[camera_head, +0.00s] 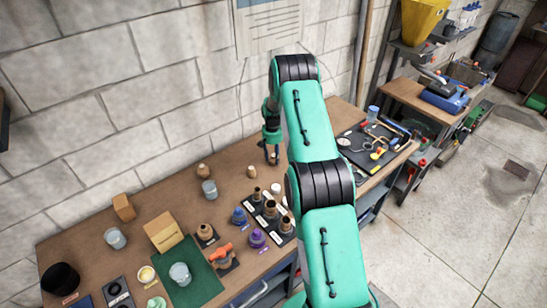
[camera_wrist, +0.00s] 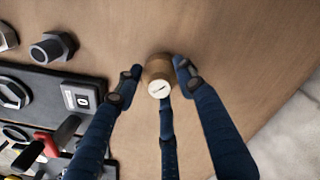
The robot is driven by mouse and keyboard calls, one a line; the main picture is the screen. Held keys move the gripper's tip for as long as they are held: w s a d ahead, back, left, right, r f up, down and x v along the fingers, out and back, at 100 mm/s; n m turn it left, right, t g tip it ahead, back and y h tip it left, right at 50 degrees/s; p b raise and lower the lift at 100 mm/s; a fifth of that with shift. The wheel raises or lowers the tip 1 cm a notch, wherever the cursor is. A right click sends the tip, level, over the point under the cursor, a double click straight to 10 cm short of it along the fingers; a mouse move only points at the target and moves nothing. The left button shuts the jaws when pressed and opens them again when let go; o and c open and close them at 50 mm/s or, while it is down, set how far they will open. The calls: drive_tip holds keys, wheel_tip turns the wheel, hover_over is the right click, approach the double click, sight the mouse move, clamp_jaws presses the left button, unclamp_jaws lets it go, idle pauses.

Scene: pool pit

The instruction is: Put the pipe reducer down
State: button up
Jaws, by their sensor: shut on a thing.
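The pipe reducer (camera_wrist: 157,70) is a small brown, brass-like stepped cylinder with a pale, slotted round end facing the camera in the wrist view. My gripper (camera_wrist: 158,82) has its three dark blue fingers closed around it, one on each side and one at the lower edge. Bare wooden tabletop lies behind it; I cannot tell whether it touches the wood. In the head view my gripper (camera_head: 271,150) is low over the back of the workbench (camera_head: 165,205), near the wall, and the reducer is not clearly visible there.
A dark tool tray (camera_head: 372,144) lies right of my arm; its edge shows left in the wrist view (camera_wrist: 62,86). A grey hex fitting (camera_wrist: 52,47) is near it. A black fittings tray (camera_head: 284,238), a green mat (camera_head: 203,284) and cups stand left. Bare wood surrounds my gripper's right side.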

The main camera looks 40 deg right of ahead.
sight(273, 155)
drive_tip(key=o, duration=1.2)
drive_tip(key=shift+r, duration=0.1)
wheel_tip(273, 155, up, 12)
drive_tip(key=shift+w+a+f, duration=0.1)
idle(0.3)
